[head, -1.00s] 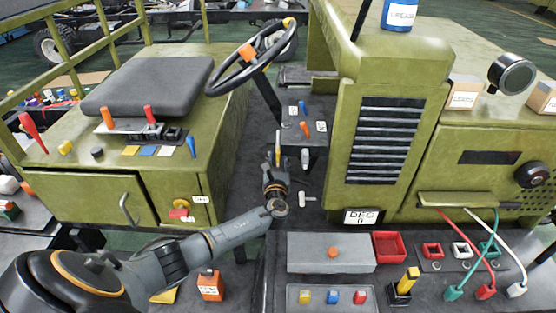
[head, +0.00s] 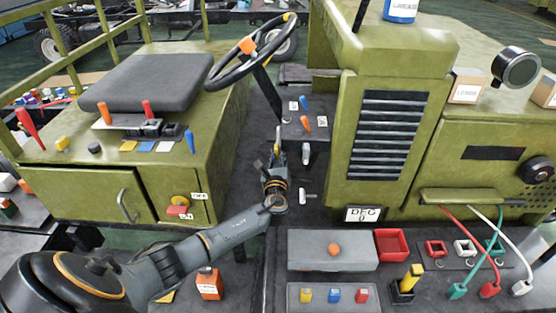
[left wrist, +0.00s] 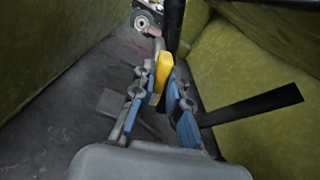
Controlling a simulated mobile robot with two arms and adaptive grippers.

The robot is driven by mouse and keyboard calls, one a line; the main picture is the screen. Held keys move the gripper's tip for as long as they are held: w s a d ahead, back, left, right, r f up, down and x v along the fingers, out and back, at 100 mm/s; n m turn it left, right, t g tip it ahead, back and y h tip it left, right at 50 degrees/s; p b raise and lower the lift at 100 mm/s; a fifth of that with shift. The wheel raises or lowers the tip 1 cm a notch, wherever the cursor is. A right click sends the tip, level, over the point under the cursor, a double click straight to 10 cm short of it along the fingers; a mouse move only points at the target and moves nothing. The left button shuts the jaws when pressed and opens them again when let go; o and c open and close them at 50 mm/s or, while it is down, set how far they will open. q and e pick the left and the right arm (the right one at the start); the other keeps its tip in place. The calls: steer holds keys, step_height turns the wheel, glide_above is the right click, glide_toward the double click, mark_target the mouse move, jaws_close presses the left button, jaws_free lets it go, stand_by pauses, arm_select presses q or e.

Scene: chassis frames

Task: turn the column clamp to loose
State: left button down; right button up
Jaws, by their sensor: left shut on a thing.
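The column clamp shows as a yellow lever (left wrist: 164,71) in the left wrist view, between the blue-padded fingers of my left gripper (left wrist: 160,88). The gripper is shut on it. In the head view my left gripper (head: 278,152) is at the foot of the steering column (head: 266,97), below the steering wheel (head: 247,49). There the fingers and wrist hide most of the lever, and its exact angle cannot be told. My right gripper is not in view.
A small panel right of the gripper carries a blue lever (head: 304,103), an orange lever (head: 307,123) and a pale handle (head: 306,154). The green seat box (head: 80,190) is to the left, the louvred green housing (head: 340,150) to the right. Dark floor lies between.

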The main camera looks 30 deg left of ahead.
arm_select(q)
steer(key=n+b, duration=0.1)
steer(key=n, duration=0.1)
steer(key=n+b, duration=0.1)
steer(key=b, duration=0.1)
steer(key=shift+f+n, duration=0.3)
steer(key=shift+n, duration=0.1)
steer(key=n+b, duration=0.4)
steer(key=shift+s+a+f+n, duration=0.1)
steer(key=shift+n, duration=0.2)
steer(key=shift+n+b, duration=2.45)
steer(key=shift+n, duration=0.95)
steer(key=c, duration=1.3)
jaws_free()
steer(key=shift+a, duration=0.1)
steer(key=shift+s, duration=0.1)
